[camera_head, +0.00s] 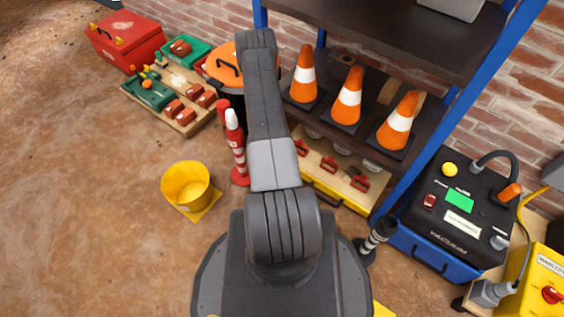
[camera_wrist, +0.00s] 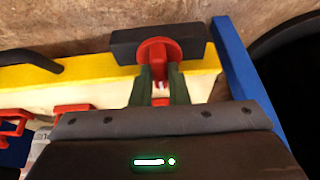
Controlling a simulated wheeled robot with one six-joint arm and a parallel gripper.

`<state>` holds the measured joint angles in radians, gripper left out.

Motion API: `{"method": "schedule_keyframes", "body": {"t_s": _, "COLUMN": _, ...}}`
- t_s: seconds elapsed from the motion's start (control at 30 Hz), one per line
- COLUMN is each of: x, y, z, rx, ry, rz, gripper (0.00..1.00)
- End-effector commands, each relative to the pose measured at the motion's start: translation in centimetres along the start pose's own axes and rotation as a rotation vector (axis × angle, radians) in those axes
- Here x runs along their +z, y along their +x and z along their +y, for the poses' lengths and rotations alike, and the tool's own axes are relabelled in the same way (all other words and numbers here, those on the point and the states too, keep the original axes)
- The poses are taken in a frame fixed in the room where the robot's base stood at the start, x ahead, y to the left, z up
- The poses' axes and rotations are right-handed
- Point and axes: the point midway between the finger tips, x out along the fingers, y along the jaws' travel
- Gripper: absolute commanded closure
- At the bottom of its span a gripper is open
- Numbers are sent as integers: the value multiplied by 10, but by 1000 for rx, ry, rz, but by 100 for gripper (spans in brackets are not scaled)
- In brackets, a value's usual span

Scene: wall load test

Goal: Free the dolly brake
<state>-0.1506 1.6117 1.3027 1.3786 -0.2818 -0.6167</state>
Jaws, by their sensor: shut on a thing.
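In the wrist view, my gripper (camera_wrist: 160,80) has its two dark green fingers closed on a red part with a round disc (camera_wrist: 153,48); this looks like the brake handle. The red part sits at a black block (camera_wrist: 196,44) on the yellow edge of a cream-topped board, which looks like the dolly (camera_wrist: 72,77). In the head view, the dolly (camera_head: 318,163) stands low under the shelf, with a dark handle on its yellow side. My arm hides its left end, the brake and my gripper there.
Red clamps (camera_head: 360,184) sit on the dolly's top. Traffic cones (camera_head: 347,98) stand on the blue-framed shelf above. A red-and-white post (camera_head: 237,150) and a yellow bucket (camera_head: 186,186) stand left of my arm. A black machine (camera_head: 459,210) stands right.

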Motion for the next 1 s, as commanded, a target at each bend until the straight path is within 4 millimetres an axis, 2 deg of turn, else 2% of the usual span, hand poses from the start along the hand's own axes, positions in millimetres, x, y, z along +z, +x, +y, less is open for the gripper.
{"method": "schedule_keyframes", "body": {"t_s": 0.03, "x": 0, "y": 0, "z": 0, "rx": 1, "ry": 2, "rz": 1, "gripper": 84}}
{"method": "schedule_keyframes", "body": {"t_s": 0.13, "x": 0, "y": 0, "z": 0, "rx": 1, "ry": 2, "rz": 1, "gripper": 64}}
{"method": "schedule_keyframes", "body": {"t_s": 0.4, "x": 0, "y": 0, "z": 0, "rx": 0, "ry": 1, "rz": 0, "gripper": 64}}
{"method": "schedule_keyframes", "body": {"t_s": 0.53, "x": -1, "y": -9, "z": 0, "rx": 0, "ry": -1, "rz": 0, "gripper": 64}}
{"method": "schedule_keyframes", "body": {"t_s": 0.67, "x": -2, "y": -32, "z": -1, "rx": -2, "ry": -3, "rz": 1, "gripper": 64}}
{"method": "schedule_keyframes", "body": {"t_s": 1.0, "x": -1, "y": -108, "z": -1, "rx": -1, "ry": -1, "rz": 1, "gripper": 64}}
